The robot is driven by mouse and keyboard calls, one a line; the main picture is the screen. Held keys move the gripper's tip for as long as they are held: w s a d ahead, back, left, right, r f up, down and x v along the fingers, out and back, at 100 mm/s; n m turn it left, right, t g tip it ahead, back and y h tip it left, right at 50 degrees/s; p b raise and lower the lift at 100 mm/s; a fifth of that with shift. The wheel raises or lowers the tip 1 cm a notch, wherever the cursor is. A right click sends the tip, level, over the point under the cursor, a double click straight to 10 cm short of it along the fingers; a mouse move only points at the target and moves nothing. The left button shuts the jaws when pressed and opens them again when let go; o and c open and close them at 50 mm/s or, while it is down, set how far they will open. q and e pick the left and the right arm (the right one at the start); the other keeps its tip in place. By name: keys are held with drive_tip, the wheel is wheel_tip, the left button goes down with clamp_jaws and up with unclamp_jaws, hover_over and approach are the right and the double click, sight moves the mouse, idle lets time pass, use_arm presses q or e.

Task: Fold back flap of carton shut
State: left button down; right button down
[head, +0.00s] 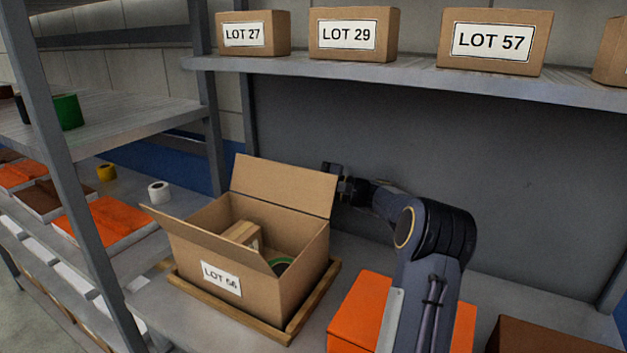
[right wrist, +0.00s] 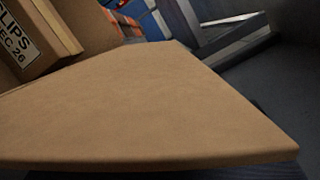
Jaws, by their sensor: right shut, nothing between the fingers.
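The carton (head: 300,285) is brown, labelled LOT with a hard-to-read number, and open at the top. Its back flap (head: 283,185) stands up, leaning slightly back. The same flap fills much of the right wrist view (right wrist: 150,110). The front flap (head: 205,238) is also raised and slants outward. My right gripper (head: 335,172) is shut and empty at the right upper corner of the back flap, partly behind it. I cannot tell whether it touches the flap. My left gripper is out of view.
The carton sits on a wooden tray (head: 292,332). An orange box (head: 352,308) stands to the right, under my arm. Boxes line the shelf above (head: 410,64). A post (head: 70,200) rises at left.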

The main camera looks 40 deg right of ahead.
drive_tip(key=shift+w+a, duration=0.25)
drive_tip(key=shift+w, duration=0.25)
drive_tip(key=shift+a+r+n+b, duration=0.15)
drive_tip(key=shift+a+n+b, duration=0.05)
drive_tip(key=shift+n+b, duration=0.25)
